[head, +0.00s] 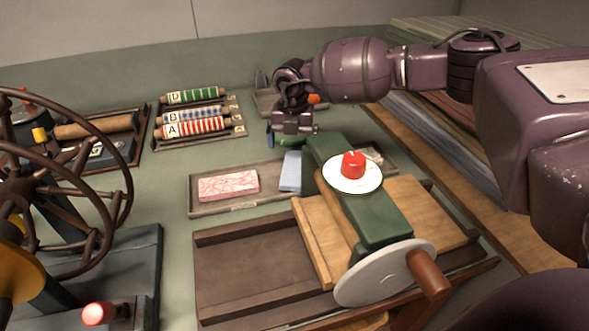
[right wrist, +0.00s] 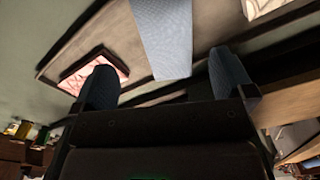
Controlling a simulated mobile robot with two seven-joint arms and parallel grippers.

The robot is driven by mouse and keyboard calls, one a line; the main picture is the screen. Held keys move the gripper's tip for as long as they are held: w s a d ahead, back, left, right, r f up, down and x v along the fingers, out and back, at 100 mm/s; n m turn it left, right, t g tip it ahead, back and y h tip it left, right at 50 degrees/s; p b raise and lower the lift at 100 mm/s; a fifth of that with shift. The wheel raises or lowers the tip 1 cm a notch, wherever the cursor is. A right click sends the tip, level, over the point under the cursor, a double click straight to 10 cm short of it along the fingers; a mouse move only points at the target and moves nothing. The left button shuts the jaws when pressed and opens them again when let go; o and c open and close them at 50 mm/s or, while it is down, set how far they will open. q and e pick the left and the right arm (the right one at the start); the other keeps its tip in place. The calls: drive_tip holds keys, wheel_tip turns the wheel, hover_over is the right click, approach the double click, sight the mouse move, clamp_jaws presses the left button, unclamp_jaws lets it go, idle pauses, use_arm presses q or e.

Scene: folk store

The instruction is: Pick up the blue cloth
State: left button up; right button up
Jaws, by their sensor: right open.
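The blue cloth (head: 290,171) is a light blue folded strip in a shallow tray (head: 208,211), partly hidden by the green press arm. In the right wrist view the blue cloth (right wrist: 164,38) hangs into the picture from the top, between and beyond the two fingertips. My right gripper (head: 292,136) is open and empty, above the table behind the cloth. In the right wrist view its fingers (right wrist: 165,80) stand wide apart with a gap between them and the cloth. My left gripper does not show.
A pink patterned cloth (head: 228,185) lies left of the blue one. A green press arm (head: 345,200) with a red knob (head: 353,164) and a handwheel (head: 386,274) stands close on the right. Rollers (head: 193,127) lie behind. A large spoked wheel (head: 75,185) is at left.

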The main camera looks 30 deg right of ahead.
sight(296, 163)
drive_tip(key=shift+f, duration=0.85)
drive_tip(key=f, duration=0.1)
drive_tip(key=f+b, duration=0.1)
drive_tip(key=f, duration=0.2)
drive_tip(key=shift+s+d+f+b, duration=0.2)
drive_tip(key=shift+d+f+b, duration=0.1)
drive_tip(key=shift+d+f, duration=0.1)
drive_tip(key=shift+f, duration=0.2)
drive_tip(key=shift+r, duration=0.2)
drive_tip(key=shift+c, duration=0.5)
drive_tip(key=c, duration=1)
drive_tip(key=shift+o, duration=0.2)
